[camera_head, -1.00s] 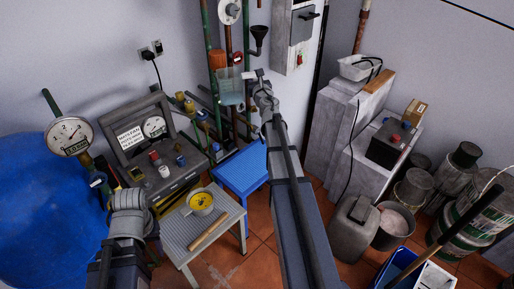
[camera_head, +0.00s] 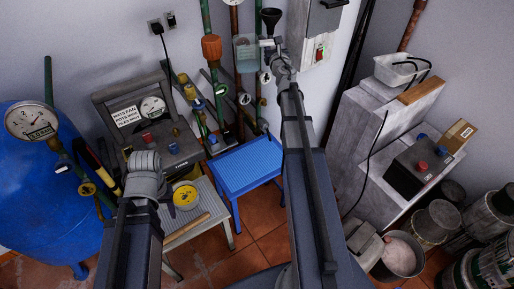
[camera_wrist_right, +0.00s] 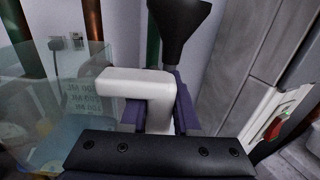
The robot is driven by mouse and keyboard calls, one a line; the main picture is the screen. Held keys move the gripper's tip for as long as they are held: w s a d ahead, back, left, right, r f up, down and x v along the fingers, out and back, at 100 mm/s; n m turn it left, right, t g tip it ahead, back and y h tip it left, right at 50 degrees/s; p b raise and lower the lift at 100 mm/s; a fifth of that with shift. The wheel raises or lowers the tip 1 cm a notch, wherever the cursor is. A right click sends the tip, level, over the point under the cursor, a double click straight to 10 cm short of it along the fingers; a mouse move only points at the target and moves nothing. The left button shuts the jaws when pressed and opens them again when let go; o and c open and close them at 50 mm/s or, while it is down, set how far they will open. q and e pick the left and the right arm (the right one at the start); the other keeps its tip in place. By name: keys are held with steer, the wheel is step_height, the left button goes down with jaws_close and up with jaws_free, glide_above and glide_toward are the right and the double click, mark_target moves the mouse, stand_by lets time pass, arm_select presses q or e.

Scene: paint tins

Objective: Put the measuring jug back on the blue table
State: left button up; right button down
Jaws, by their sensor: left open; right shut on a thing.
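The measuring jug (camera_head: 243,56) is clear, with a white handle (camera_wrist_right: 130,82). My right gripper (camera_head: 272,45) is shut on the handle and holds the jug up in the air in front of the wall pipes. In the right wrist view the jug's see-through body (camera_wrist_right: 70,115) with printed marks is on the left, and the purple fingers of the gripper (camera_wrist_right: 165,108) are at the handle. The blue table (camera_head: 247,167) stands lower down, below the jug in the picture, and its top looks bare. My left gripper (camera_head: 145,162) is open and empty, in front of the grey table.
A grey table (camera_head: 215,212) with a yellow-filled tin (camera_head: 186,195) and a wooden stick (camera_head: 187,228) stands left of the blue table. A dark funnel (camera_head: 271,18) is near the jug. Pipes and valves line the wall behind. A stepped grey block (camera_head: 365,130) is at the right.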

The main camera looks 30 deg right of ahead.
steer(key=s+a+f+m+g+h+b, duration=0.2)
steer(key=f+h+b, duration=0.1)
steer(key=f+b, duration=0.6)
steer(key=s+a+f+m+g+h+b, duration=0.2)
steer(key=a+f+h+b, duration=0.1)
steer(key=f+b, duration=0.55)
steer(key=s+a+f+m+g+h+b, duration=0.1)
steer(key=a+f+m+h+b, duration=0.1)
steer(key=f+b, duration=0.7)
steer(key=s+a+f+m+g+h+b, duration=0.2)
steer(key=s+f+b, duration=0.5)
steer(key=f+b, duration=0.4)
steer(key=s+a+f+m+g+h+b, duration=0.2)
steer(key=s+a+f+m+g+b, duration=0.2)
steer(key=s+a+f+g+b, duration=0.3)
steer(key=shift+s+f+m+h+b, duration=0.3)
steer(key=shift+f+b, duration=1.85)
steer(key=shift+f, duration=0.1)
